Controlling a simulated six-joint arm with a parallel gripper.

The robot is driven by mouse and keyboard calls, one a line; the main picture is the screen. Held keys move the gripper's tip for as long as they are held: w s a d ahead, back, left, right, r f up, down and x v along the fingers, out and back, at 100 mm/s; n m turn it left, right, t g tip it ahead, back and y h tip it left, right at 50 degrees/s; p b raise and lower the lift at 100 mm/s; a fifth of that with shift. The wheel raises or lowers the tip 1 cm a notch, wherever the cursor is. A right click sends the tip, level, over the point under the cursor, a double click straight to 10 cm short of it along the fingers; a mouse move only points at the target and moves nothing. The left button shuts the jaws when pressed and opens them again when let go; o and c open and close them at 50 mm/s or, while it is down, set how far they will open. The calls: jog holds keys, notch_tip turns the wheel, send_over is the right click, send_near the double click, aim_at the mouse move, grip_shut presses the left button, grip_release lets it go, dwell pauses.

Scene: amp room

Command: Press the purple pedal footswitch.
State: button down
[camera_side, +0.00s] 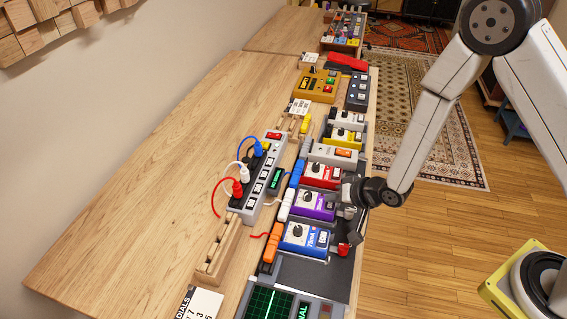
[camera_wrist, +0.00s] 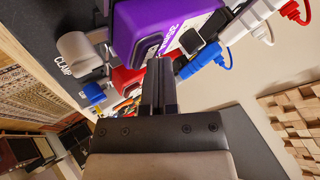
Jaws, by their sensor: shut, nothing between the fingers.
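The purple pedal (camera_side: 314,205) sits in the row on the dark board, between a red pedal (camera_side: 321,175) and a blue pedal (camera_side: 306,238). It has a dark knob and a purple label. In the wrist view the purple pedal (camera_wrist: 170,22) fills the top middle, partly cut off by the frame edge. My gripper (camera_side: 347,194) is at the right end of the purple pedal and hides part of that end. In the wrist view my gripper (camera_wrist: 158,68) is shut and empty, its tips close below the pedal in the picture. I cannot make out the footswitch or whether the tips touch it.
Grey clamps line the board's right edge; one clamp (camera_wrist: 75,46) shows in the wrist view. A power strip (camera_side: 256,180) with coloured plugs stands left of the pedals. The wooden bench (camera_side: 150,200) is clear further left.

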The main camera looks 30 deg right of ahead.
aim_at(334, 204)
jog(key=shift+f, duration=0.15)
dwell(0.5)
jog(key=shift+r, duration=0.9)
jog(key=shift+r, duration=0.1)
jog(key=shift+r, duration=2.4)
